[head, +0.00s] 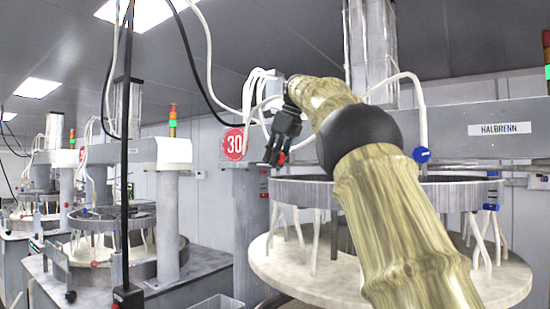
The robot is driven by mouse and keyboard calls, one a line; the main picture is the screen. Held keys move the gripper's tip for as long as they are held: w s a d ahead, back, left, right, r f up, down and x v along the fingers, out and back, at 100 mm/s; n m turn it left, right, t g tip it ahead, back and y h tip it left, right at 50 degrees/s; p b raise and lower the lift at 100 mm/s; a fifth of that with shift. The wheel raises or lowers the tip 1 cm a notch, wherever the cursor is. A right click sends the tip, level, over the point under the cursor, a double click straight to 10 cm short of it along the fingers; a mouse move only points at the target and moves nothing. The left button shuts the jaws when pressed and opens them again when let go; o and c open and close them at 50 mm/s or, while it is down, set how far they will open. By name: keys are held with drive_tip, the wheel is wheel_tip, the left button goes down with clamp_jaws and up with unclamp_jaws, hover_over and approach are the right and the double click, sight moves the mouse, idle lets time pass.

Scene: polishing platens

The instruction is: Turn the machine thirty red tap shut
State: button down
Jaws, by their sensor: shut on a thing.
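My gripper (276,155), black, reaches down just right of the red round sign marked 30 (233,144), on the near machine's grey post. A small bit of red, the red tap (282,158), shows at its fingertips. The gripper is shut on it, and the fingers hide most of the tap, so I cannot tell its handle's angle. My arm crosses from the lower right in front of the near machine.
A blue round knob (422,155) hangs from a white pipe to the right of my arm. The near machine's ring (300,191) stands above a pale round platen (275,262). A black hanging pole (125,200) stands left. Another machine (170,152) is behind it.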

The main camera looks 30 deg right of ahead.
drive_tip(key=shift+f+g, duration=0.1)
drive_tip(key=shift+g, duration=0.3)
idle(0.4)
drive_tip(key=c, duration=1.3)
unclamp_jaws()
drive_tip(key=shift+d, duration=0.1)
drive_tip(key=shift+r, duration=0.35)
drive_tip(key=shift+d+r, duration=0.15)
drive_tip(key=shift+r, duration=0.35)
drive_tip(key=shift+s+r, duration=0.4)
drive_tip(key=shift+r, duration=0.05)
drive_tip(key=shift+d, duration=0.1)
drive_tip(key=shift+s+d, duration=0.1)
drive_tip(key=shift+d, duration=0.05)
drive_tip(key=shift+s+r, duration=0.1)
